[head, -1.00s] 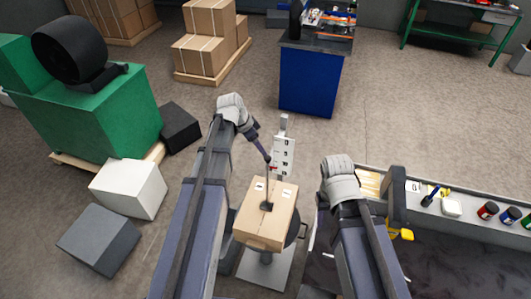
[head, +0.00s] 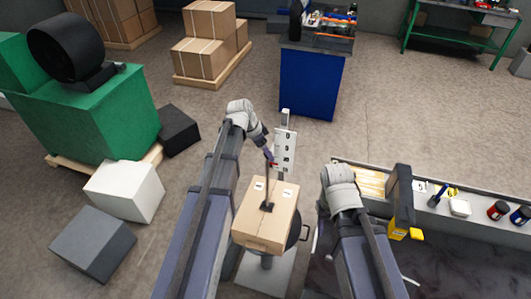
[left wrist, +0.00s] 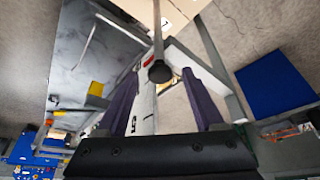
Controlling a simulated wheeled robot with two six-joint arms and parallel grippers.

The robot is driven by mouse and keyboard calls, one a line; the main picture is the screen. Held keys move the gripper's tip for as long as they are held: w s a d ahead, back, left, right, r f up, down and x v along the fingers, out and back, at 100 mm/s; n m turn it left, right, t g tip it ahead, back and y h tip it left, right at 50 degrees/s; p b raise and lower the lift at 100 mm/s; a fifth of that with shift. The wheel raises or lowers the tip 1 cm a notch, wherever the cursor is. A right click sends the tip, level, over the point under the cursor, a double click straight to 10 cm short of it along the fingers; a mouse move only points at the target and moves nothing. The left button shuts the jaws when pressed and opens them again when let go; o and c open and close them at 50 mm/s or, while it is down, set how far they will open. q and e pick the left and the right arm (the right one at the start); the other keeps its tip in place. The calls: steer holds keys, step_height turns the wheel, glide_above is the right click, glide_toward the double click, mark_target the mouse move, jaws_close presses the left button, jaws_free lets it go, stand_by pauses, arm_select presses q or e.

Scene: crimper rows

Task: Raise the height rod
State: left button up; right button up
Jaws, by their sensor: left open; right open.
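The height rod (head: 268,188) is a thin dark upright rod beside a white numbered scale board (head: 287,150) with a red marker. Its dark foot rests on top of a cardboard box (head: 262,235). In the left wrist view, the rod's round dark knob (left wrist: 159,72) shows between the two purple fingers of my left gripper (left wrist: 160,80), which is open. In the head view my left gripper (head: 268,155) is at the rod's upper end. My right gripper (head: 322,206) is open, mostly hidden beside my right forearm, right of the box.
The box sits on a stand with a pale base plate (head: 284,274). A long bench (head: 475,217) with jars and a yellow item (head: 405,232) runs along the right. A white block (head: 125,188) and grey block (head: 92,243) lie left.

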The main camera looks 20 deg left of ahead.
arm_select(q)
jaws_close()
stand_by(0.5)
stand_by(0.8)
